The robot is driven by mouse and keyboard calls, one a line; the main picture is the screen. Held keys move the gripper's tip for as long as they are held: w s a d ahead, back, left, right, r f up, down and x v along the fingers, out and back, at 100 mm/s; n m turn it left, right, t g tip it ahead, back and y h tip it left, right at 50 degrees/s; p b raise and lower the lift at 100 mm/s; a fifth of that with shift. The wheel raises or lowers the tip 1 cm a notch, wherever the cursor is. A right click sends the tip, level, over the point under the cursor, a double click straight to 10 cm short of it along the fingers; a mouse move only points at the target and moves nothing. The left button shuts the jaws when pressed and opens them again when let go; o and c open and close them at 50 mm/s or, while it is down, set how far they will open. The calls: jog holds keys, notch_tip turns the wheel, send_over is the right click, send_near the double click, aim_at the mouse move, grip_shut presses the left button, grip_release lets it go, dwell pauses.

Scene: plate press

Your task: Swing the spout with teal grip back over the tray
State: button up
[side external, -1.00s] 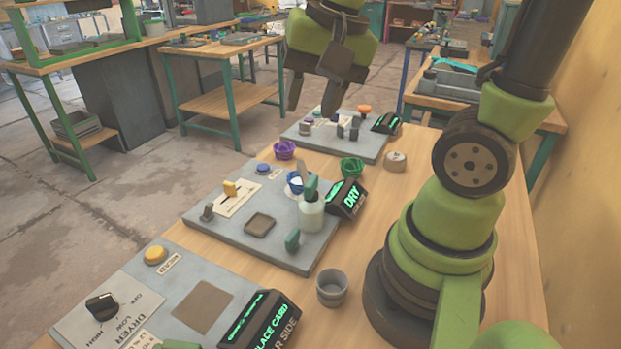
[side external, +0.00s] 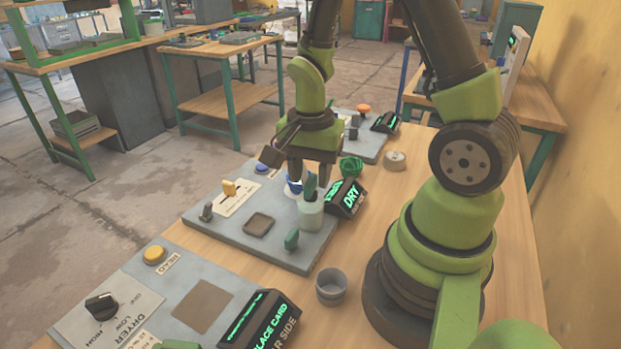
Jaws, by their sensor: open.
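The teal grip (side external: 311,186) stands upright at the top of a pale cylinder (side external: 310,213) on the middle grey panel (side external: 290,257). The spout itself is hard to make out; its upper part is hidden by my gripper. A small dark square tray (side external: 258,225) lies on the panel, to the left of the cylinder and nearer the camera. My gripper (side external: 310,178) points down with its fingers apart at the top of the teal grip. Whether a finger touches the grip cannot be told.
A blue bowl (side external: 293,185) is close behind the cylinder, partly covered by my gripper. A black DRY display (side external: 346,197) stands just right. A grey cup (side external: 331,286) stands on the wooden table.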

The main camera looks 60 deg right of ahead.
jog(key=shift+f, duration=0.85)
jog(key=shift+c, duration=0.2)
grip_shut()
